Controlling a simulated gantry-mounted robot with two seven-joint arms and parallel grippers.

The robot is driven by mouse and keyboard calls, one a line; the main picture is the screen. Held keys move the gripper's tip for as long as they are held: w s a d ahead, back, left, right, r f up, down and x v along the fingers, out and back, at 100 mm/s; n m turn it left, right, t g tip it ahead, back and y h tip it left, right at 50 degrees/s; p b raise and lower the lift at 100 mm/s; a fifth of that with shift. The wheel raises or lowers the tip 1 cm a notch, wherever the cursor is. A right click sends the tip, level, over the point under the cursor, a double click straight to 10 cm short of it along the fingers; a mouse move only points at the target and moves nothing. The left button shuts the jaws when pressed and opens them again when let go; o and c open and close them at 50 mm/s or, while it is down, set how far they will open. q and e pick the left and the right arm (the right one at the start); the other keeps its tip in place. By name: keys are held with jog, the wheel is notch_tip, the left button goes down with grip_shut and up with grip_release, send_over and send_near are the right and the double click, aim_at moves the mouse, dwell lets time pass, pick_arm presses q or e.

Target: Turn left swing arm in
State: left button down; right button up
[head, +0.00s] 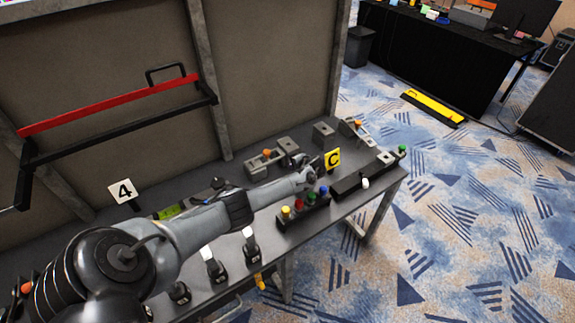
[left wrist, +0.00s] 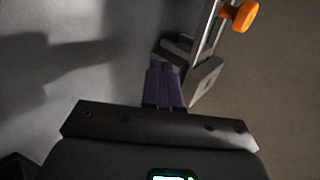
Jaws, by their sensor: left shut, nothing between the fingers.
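Two grey metal fixtures with orange knobs stand at the back of the dark bench in the head view. The left swing arm (head: 272,158) is a grey bar with an orange knob. The other fixture (head: 356,129) is farther right. My left gripper (head: 314,174) is just in front and to the right of the left fixture, and its fingertips are hard to make out there. In the left wrist view its purple fingers (left wrist: 163,84) are shut and empty, close beside a grey bracket (left wrist: 204,78). An orange knob (left wrist: 240,15) shows above. Whether they touch is unclear.
A yellow "C" sign (head: 332,158) stands right of the gripper. A row of coloured buttons (head: 304,201) is in front, with white-tipped levers (head: 212,262) nearer.

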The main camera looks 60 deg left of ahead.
pick_arm(q)
jog(key=p+v, duration=0.2)
jog(key=v, duration=0.8)
jog(key=shift+w+p, duration=0.25)
jog(key=shift+p, duration=0.15)
jog(key=shift+d, duration=0.15)
